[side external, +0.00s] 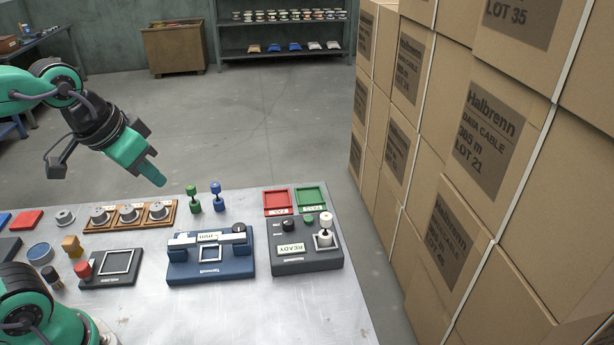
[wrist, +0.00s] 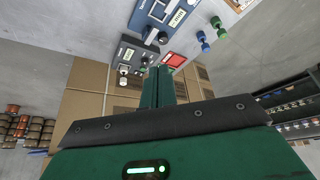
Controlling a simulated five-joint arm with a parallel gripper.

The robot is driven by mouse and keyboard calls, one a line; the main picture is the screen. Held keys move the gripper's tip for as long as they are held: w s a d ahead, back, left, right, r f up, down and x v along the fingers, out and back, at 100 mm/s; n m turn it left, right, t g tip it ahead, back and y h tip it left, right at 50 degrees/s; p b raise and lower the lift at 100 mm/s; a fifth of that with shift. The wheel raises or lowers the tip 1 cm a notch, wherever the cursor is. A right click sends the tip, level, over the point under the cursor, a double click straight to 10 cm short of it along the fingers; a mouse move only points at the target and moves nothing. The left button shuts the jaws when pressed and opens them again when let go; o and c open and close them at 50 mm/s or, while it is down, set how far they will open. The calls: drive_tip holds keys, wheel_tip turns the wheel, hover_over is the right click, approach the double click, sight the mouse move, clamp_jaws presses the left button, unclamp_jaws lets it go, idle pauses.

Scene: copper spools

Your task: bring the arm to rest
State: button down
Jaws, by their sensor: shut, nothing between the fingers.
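My gripper (side external: 155,178) is raised over the far left part of the metal table, apart from everything on it. Its green fingers point down and to the right and are closed together with nothing between them. In the wrist view, the shut fingers (wrist: 158,88) show at the middle, with the table beyond them.
Stacked cartons (side external: 480,140) stand to the right. The table's front right is bare.

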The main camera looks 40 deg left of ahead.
drive_tip(key=shift+s+a+f+t, duration=0.2)
drive_tip(key=shift+s+f, duration=0.2)
drive_tip(key=shift+s, duration=0.4)
drive_tip(key=shift+s+a+f+t, duration=0.15)
drive_tip(key=shift+s+f, duration=0.25)
drive_tip(key=shift+s, duration=0.4)
drive_tip(key=c, duration=2.1)
unclamp_jaws()
